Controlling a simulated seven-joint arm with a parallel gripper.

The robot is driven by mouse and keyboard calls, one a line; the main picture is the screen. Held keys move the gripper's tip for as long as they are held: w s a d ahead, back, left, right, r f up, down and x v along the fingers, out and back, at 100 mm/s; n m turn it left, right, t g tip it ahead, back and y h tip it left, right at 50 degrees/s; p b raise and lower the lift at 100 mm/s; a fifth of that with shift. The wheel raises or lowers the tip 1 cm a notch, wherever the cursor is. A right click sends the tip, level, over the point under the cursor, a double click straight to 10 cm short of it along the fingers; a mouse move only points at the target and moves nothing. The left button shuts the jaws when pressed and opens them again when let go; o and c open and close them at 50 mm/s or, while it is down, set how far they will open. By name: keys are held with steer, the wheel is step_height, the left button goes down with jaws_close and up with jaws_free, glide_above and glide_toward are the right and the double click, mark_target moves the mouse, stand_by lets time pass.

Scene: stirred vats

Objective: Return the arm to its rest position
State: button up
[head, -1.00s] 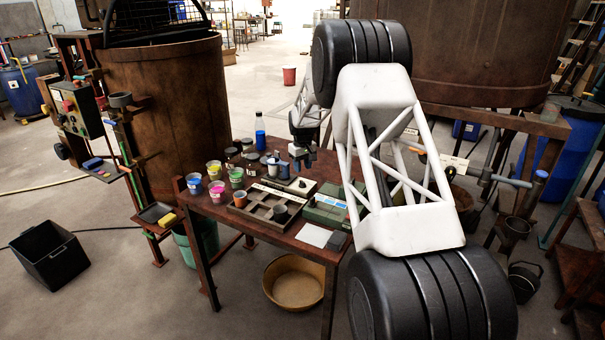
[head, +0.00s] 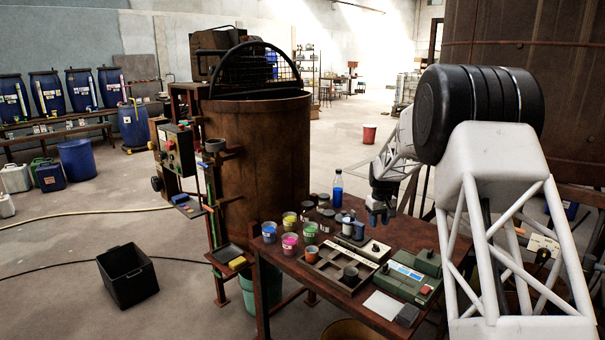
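My arm's white lattice link and black joints fill the right side of the head view. My gripper (head: 380,217) points down above the back right part of the brown table (head: 290,268), near the bottle with blue liquid. Its fingers are small and dark here, and I cannot make out the gap between them. I see nothing clearly held in it.
Colored cups, including a pink one (head: 289,245), dark jars, a partitioned tray (head: 345,272) and a green device (head: 408,282) crowd the table. A blue-liquid bottle (head: 337,190) stands behind. A rusty vat (head: 262,150) rises left. A black crate (head: 127,275) is on the floor.

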steer(key=s+a+r+m, duration=0.1)
steer(key=s+a+r, duration=0.1)
steer(key=s+r, duration=0.6)
steer(key=s+a+r+t, duration=0.1)
steer(key=s+a+r, duration=0.25)
steer(key=s, duration=0.95)
steer(key=s+a+r+m, duration=0.1)
steer(key=s+a+r, duration=0.1)
steer(key=s+r, duration=0.65)
steer(key=s+a+f, duration=0.2)
steer(key=s, duration=1.5)
steer(key=s+a+f+m+t, duration=0.1)
steer(key=s+f, duration=0.1)
steer(key=s, duration=1.5)
steer(key=shift+a+f, duration=0.35)
